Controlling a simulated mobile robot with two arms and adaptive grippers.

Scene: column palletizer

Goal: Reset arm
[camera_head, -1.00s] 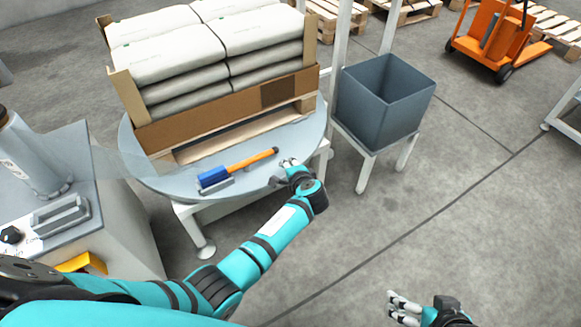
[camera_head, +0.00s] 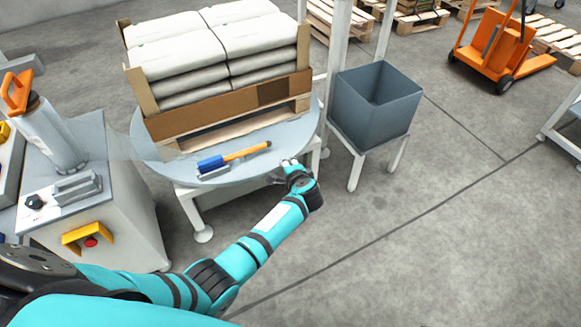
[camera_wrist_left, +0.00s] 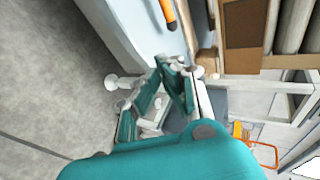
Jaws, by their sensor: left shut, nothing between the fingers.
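My left gripper (camera_head: 287,163) is at the front right edge of the round turntable (camera_head: 158,158). It is shut and holds nothing. It also shows in the left wrist view (camera_wrist_left: 164,78). A tool with a blue head and an orange handle (camera_head: 246,153) lies on the turntable, left of my left gripper and apart from it. Its orange handle also shows at the top of the left wrist view (camera_wrist_left: 168,14). My right gripper is not in view.
A pallet of white sacks (camera_head: 215,60) with a cardboard surround stands on the turntable. A grey bin (camera_head: 372,105) sits on a stand to the right. A control cabinet (camera_head: 125,220) stands at left. An orange pallet truck (camera_head: 495,45) is at the back right.

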